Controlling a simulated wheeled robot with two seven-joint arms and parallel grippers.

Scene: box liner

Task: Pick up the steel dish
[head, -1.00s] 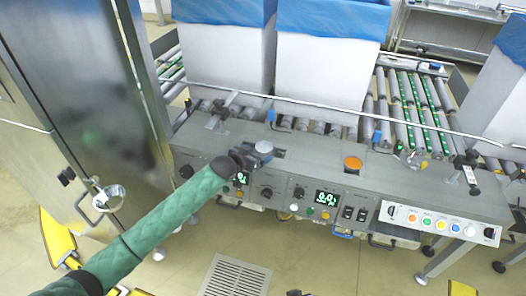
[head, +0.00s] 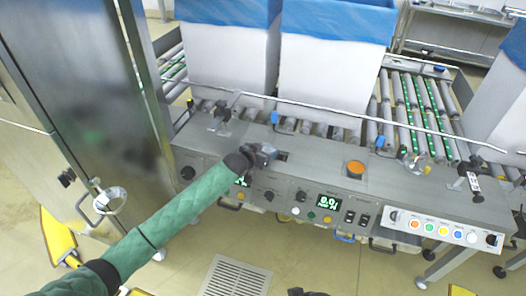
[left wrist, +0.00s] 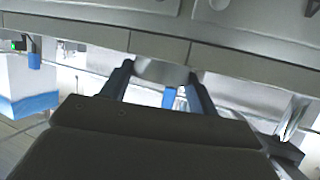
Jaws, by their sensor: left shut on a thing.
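My left gripper (head: 266,153) reaches onto the grey console (head: 330,172) and is shut on the steel dish. In the left wrist view, the two fingers of my left gripper (left wrist: 160,76) stand apart, with the pale grey rounded steel dish (left wrist: 160,71) between their tips. In the head view the gripper hides most of the dish, and I cannot tell whether it is clear of the console top. My right gripper is not clearly in view.
An orange-topped round thing (head: 355,168) and a clear, shiny round thing (head: 414,160) are on the console to the right. A metal rail (head: 340,118) runs behind it, before tall white boxes with blue liners (head: 325,75). A steel cabinet (head: 85,90) stands at left.

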